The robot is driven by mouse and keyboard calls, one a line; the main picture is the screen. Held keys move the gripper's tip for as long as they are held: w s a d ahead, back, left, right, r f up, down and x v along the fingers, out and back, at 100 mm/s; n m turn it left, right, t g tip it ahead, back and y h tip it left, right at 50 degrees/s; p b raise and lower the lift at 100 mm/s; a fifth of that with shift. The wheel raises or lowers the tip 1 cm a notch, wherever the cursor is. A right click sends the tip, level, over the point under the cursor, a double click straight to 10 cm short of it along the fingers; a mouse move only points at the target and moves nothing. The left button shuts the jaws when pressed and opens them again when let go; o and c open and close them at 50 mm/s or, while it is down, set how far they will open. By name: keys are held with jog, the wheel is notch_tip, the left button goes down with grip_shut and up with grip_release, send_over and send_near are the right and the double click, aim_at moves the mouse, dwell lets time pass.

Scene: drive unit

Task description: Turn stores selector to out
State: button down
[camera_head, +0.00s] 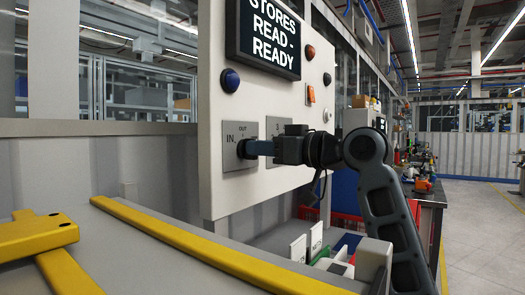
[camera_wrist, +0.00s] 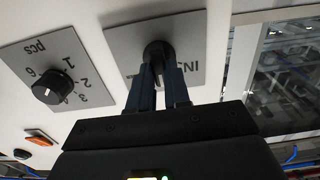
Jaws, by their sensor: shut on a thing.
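The stores selector is a black knob (camera_head: 242,148) on a grey plate (camera_head: 238,167) on the upright white panel. The plate reads IN at the left and OUT at the top in the head view. My gripper (camera_head: 249,148) reaches in from the right and its fingers are shut on the knob. In the wrist view the knob (camera_wrist: 157,49) stands between the two fingertips (camera_wrist: 159,78) and the plate (camera_wrist: 190,38) appears turned over. The fingers hide part of the knob and the lettering, and I cannot tell which mark the knob points to.
A display (camera_head: 265,38) above reads STORES READ - READY. A second black knob (camera_wrist: 52,86) marked pcs sits beside the selector. A blue button (camera_head: 230,80) and an amber lamp (camera_wrist: 39,137) are on the panel. Yellow rails (camera_head: 190,243) edge the grey surface in front.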

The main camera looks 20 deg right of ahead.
jog(key=c, duration=1.1)
grip_release()
jog(key=shift+s, duration=0.15)
jog(key=v, duration=0.7)
jog(key=shift+s+d+b, duration=0.2)
jog(key=shift+b, duration=0.2)
jog(key=shift+s+d, duration=0.1)
